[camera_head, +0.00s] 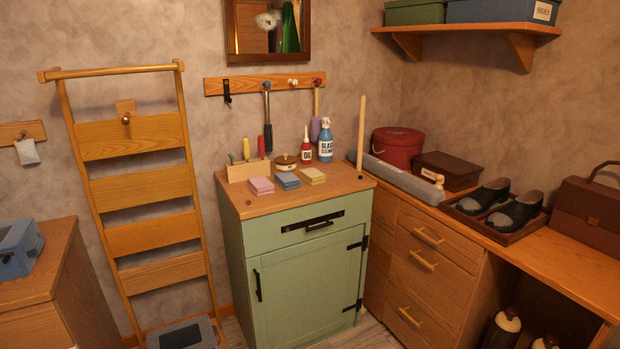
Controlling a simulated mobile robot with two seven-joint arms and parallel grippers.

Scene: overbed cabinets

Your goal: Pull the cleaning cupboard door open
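The green cupboard (300,285) stands in the middle of the view under a wooden top. Its door (306,292) looks shut. A black upright handle (257,285) sits near the door's left edge, and black hinges (358,243) are on its right edge. Above the door is a green drawer front (300,228) with a black pull (312,222). Neither of my grippers shows in the head view.
Sponges (287,181), bottles and a small pot stand on the cupboard top. A slatted wooden rack (140,190) leans at the left, with a grey bin (182,335) at its foot. A wooden drawer unit (425,262) adjoins on the right. Little floor shows.

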